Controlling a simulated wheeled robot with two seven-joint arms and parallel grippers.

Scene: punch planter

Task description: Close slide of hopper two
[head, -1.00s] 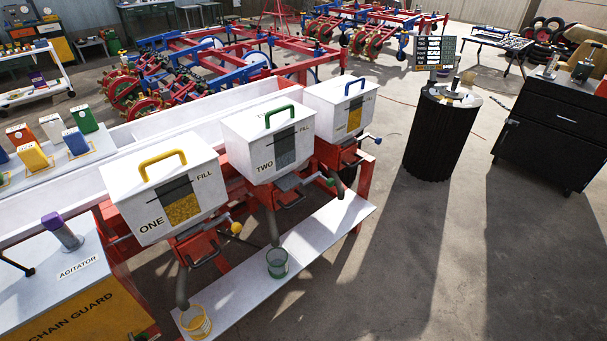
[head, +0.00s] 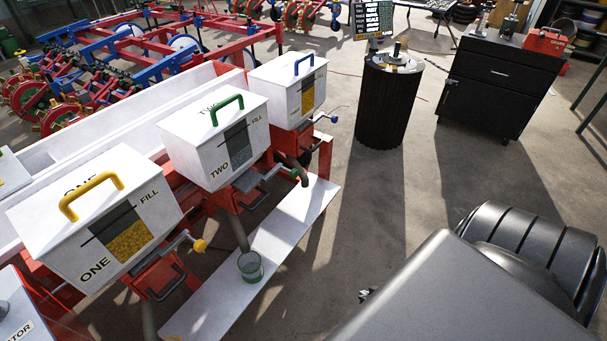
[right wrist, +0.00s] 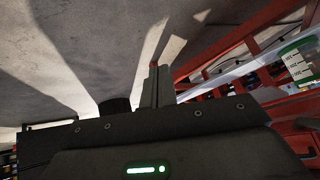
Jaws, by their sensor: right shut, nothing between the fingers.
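Hopper two (head: 212,138) is a white box with a green handle and a dark fill window, the middle of three hoppers. Under its front is grey slide hardware (head: 248,180) with a dark loop handle (head: 254,200); how far the slide stands out I cannot tell. My right gripper (head: 367,294) shows only as a small dark tip beyond my grey arm, over the floor right of the white shelf, apart from the hopper. In the right wrist view its fingers (right wrist: 155,86) are together and empty. My left gripper is not in view.
Hopper one (head: 95,222) has a yellow-knobbed rod (head: 199,246); hopper three (head: 288,88) has a blue knob. A clear green-banded cup (head: 251,267) stands on the white shelf (head: 290,232) under a spout. A black drum (head: 388,105) stands behind. The floor right of the shelf is clear.

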